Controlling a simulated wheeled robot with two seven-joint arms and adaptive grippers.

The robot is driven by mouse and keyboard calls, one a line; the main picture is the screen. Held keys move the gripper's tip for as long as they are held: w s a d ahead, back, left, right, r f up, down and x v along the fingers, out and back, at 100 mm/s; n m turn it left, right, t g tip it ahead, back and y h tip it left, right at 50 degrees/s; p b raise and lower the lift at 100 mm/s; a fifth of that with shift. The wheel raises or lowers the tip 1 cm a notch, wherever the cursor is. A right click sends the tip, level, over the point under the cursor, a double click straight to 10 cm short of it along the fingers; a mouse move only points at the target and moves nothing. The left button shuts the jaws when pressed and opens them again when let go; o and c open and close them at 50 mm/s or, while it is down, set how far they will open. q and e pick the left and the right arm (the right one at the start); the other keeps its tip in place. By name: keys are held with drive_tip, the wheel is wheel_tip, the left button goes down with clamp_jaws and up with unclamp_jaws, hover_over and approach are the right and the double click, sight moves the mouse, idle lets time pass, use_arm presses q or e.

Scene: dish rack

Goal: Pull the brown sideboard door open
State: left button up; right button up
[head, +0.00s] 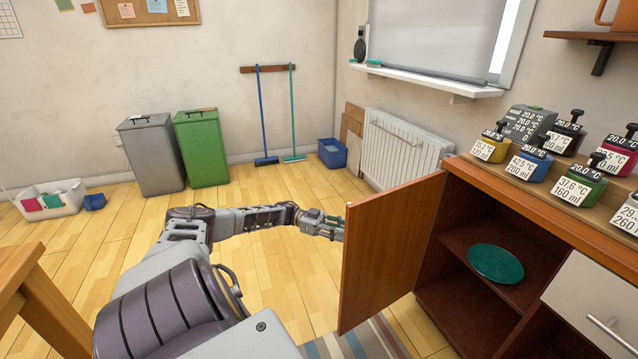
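The brown sideboard door (388,255) stands open, swung well out from the sideboard (543,210), with its inner face toward me. No handle shows on the face I see; its outer face is hidden. My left gripper (338,229) is at the door's free left edge, and its tips meet or pass behind that edge. I cannot tell whether it touches the door or whether its fingers are open or shut. My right gripper is not in view.
A green plate (495,263) lies on the shelf inside the sideboard. Several labelled jars (578,182) stand on its top. A white drawer (592,308) is at right. A wooden table (30,285) is at lower left. Grey (152,155) and green (203,148) bins stand behind. The floor between is clear.

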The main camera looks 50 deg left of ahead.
use_arm(q)
drive_tip(key=v, duration=1)
drive_tip(key=shift+s+f, duration=0.1)
idle(0.8)
